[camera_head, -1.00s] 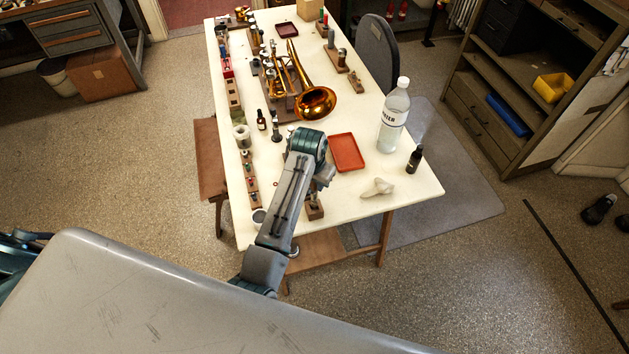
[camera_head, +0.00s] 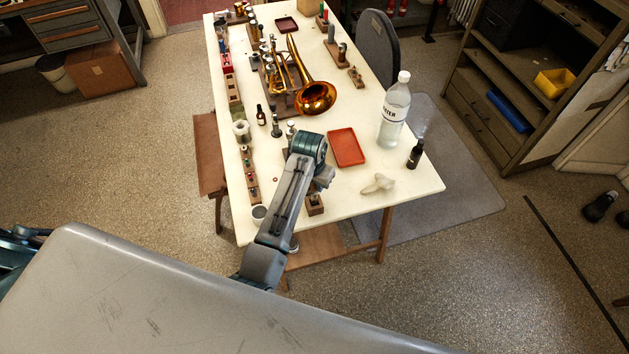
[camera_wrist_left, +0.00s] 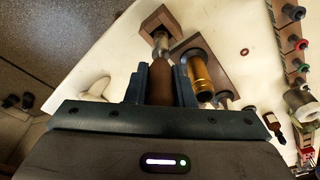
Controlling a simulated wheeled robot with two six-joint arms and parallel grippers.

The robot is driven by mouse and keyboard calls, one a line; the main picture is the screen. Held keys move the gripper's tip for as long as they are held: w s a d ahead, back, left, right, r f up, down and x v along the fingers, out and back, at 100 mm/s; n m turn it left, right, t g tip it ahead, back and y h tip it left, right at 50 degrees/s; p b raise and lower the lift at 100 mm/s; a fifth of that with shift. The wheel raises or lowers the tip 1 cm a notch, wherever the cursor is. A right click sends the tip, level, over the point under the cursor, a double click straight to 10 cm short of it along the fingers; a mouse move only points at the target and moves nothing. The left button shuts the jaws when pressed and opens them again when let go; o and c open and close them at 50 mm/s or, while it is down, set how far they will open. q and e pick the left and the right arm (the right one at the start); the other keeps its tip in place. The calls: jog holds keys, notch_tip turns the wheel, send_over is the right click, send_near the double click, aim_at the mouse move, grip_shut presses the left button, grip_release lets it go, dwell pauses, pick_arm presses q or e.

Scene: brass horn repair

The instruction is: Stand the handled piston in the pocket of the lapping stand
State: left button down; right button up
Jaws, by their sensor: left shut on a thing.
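My left gripper (camera_wrist_left: 165,82) is shut on the dark brown handle of the piston (camera_wrist_left: 160,88). The piston's silver end (camera_wrist_left: 160,42) points away from the gripper and overlaps the dark opening of a small wooden block, which looks like the lapping stand (camera_wrist_left: 178,22). I cannot tell whether the tip is inside the pocket or above it. In the head view the wooden block (camera_head: 315,206) sits near the table's front edge, just by my left gripper (camera_head: 322,184); the arm hides most of the piston there. My right gripper is not in view.
A brass cylinder (camera_wrist_left: 200,75) on a wooden base stands close beside the gripper. A red tray (camera_head: 346,147), a pale lumpy object (camera_head: 378,184), a dark bottle (camera_head: 415,154) and a large clear bottle (camera_head: 394,112) are to the right. A brass horn (camera_head: 315,98) lies farther back.

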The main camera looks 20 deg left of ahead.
pick_arm(q)
jog(key=shift+f, duration=0.65)
jog(key=c, duration=1.2)
grip_release()
jog(key=shift+o, duration=0.2)
notch_tip(320, 180, up, 11)
jog(key=s+b, duration=0.1)
jog(key=b, duration=0.2)
jog(key=shift+s+a+f, duration=0.15)
jog(key=shift+s, duration=0.15)
